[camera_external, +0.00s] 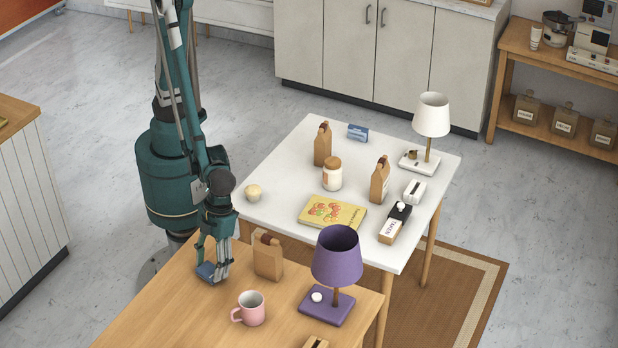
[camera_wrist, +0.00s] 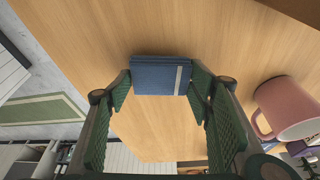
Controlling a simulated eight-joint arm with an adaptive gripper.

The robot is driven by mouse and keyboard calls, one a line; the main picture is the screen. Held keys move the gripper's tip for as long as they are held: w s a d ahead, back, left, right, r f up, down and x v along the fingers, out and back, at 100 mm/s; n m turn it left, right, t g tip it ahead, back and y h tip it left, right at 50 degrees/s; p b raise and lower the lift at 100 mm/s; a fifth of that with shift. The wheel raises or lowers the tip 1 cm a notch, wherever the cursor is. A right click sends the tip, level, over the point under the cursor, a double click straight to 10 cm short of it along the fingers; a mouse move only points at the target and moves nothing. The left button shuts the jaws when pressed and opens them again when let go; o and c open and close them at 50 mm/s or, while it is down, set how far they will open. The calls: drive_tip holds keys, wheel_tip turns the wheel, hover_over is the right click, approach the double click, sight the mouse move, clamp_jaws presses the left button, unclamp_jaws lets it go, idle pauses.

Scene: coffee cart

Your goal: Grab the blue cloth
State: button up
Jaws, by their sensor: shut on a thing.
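The blue cloth (camera_external: 206,271) is a small folded bundle at the wooden table's edge. In the wrist view the cloth (camera_wrist: 158,78) is dark blue with a pale stripe near its right end. My gripper (camera_external: 214,274) reaches down to it, and its green fingers (camera_wrist: 160,84) are shut on the cloth's two ends. Whether the cloth touches the table or is slightly raised, I cannot tell. A second small blue item (camera_external: 357,132) with a pale marking lies at the back of the white table.
A brown paper bag (camera_external: 267,257), a pink mug (camera_external: 251,307) and a purple lamp (camera_external: 337,258) stand on the wooden table (camera_external: 186,310), right of my gripper. The white table (camera_external: 283,212) behind holds bags, a jar, a book and a white lamp.

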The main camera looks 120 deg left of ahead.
sight(211, 268)
wheel_tip(211, 268, up, 9)
drive_tip(key=p, duration=0.2)
drive_tip(key=shift+r, duration=0.15)
